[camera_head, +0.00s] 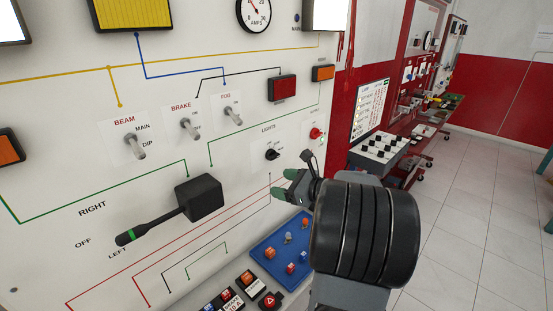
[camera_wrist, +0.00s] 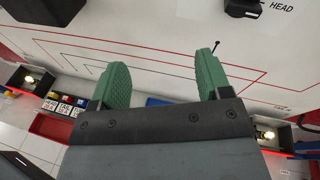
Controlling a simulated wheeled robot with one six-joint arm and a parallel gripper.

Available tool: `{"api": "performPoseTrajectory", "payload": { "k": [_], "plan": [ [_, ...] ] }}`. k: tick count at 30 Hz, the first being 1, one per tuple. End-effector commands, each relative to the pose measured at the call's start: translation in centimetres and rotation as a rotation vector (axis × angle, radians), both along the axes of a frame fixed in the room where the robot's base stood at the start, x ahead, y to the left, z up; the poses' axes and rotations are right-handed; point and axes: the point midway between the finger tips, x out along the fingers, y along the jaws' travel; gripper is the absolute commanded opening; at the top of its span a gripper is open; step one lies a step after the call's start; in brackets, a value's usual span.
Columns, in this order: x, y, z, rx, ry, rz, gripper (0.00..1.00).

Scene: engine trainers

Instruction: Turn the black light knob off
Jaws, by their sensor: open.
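The black light knob (camera_head: 272,154) sits on the white panel under the word LIGHTS. In the wrist view the knob (camera_wrist: 242,8) is cut off by the top edge, beside the label HEAD. Its exact setting is too small to tell. My gripper (camera_head: 283,184) has green fingertips and is just below and slightly right of the knob in the head view, apart from it. In the wrist view my gripper (camera_wrist: 162,62) is open, its two green fingers spread with nothing between them. The knob lies beyond the right fingertip there.
A red knob (camera_head: 316,133) is close to the right of the light knob. A black box with a lever (camera_head: 199,197) sticks out to the left. Toggle switches (camera_head: 234,115) are above. A blue tray (camera_head: 268,251) with small parts lies below.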

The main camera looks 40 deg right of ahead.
Motion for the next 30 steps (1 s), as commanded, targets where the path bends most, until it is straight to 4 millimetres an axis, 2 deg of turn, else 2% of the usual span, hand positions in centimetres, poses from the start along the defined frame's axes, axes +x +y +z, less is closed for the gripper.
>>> {"api": "performPoseTrajectory", "payload": {
  "k": [1, 3, 6, 9, 11, 24, 30],
  "plan": [
    [-0.3, -2.4, 0.2, 0.069, -0.026, -0.071, 0.71],
    [-0.6, -4.8, 0.6, 0.147, -0.064, -0.147, 0.71],
    [-0.9, -7.0, 1.0, 0.218, -0.101, -0.211, 0.71],
    [-0.3, -7.8, 1.2, 0.247, -0.119, -0.238, 0.71],
    [0.4, -7.8, 1.3, 0.253, -0.122, -0.243, 0.71],
    [8.5, -6.2, 1.3, 0.250, -0.121, -0.241, 0.71],
    [11.0, -5.8, 1.3, 0.249, -0.121, -0.241, 0.71]
  ]
}}
